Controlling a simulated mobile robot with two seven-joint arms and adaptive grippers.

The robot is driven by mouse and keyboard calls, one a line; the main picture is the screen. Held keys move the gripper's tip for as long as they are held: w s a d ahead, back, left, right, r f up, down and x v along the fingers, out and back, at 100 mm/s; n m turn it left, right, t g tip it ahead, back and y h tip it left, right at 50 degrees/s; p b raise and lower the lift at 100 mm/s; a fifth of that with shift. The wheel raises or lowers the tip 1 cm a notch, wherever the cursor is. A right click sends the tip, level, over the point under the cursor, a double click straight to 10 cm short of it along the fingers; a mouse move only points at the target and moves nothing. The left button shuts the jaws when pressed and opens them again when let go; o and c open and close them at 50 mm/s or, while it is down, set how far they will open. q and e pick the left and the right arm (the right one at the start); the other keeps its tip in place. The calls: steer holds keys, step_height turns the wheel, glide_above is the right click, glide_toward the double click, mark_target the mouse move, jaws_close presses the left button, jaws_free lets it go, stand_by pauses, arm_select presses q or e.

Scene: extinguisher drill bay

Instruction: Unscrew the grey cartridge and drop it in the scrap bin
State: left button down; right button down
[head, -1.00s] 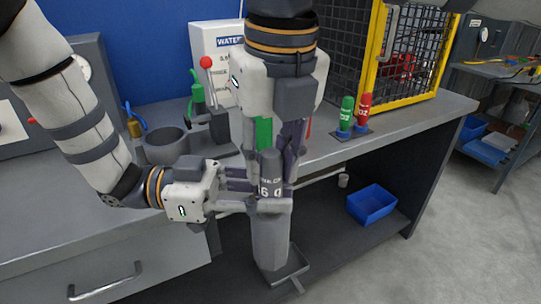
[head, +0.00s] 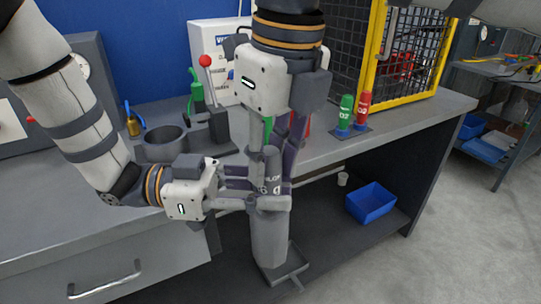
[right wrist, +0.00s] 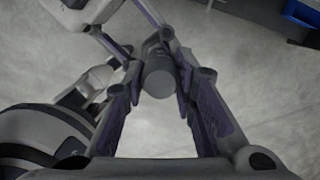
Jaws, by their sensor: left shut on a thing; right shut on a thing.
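The grey cartridge (head: 268,172) is a slim upright cylinder with white lettering at the top of a wider grey upright body (head: 268,238). My right gripper (head: 276,148) reaches down from above and is shut on the cartridge. In the right wrist view the cartridge's round end (right wrist: 159,80) shows between the fingers. My left gripper (head: 245,190) comes from the left and is shut at the cartridge's lower end, on the grey body; the exact contact is partly hidden. A grey round open tub (head: 165,143) stands on the bench; I cannot tell whether it is the scrap bin.
A blue bin (head: 371,203) sits on the low shelf at the right. Red and green cartridges (head: 364,110) stand in a small rack before the yellow-framed cage (head: 408,60). A red-knobbed lever (head: 206,62) stands behind my left gripper. The floor at right is clear.

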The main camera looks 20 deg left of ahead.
steer(key=shift+a+r, duration=0.15)
stand_by(0.3)
steer(key=c, duration=1.3)
jaws_free()
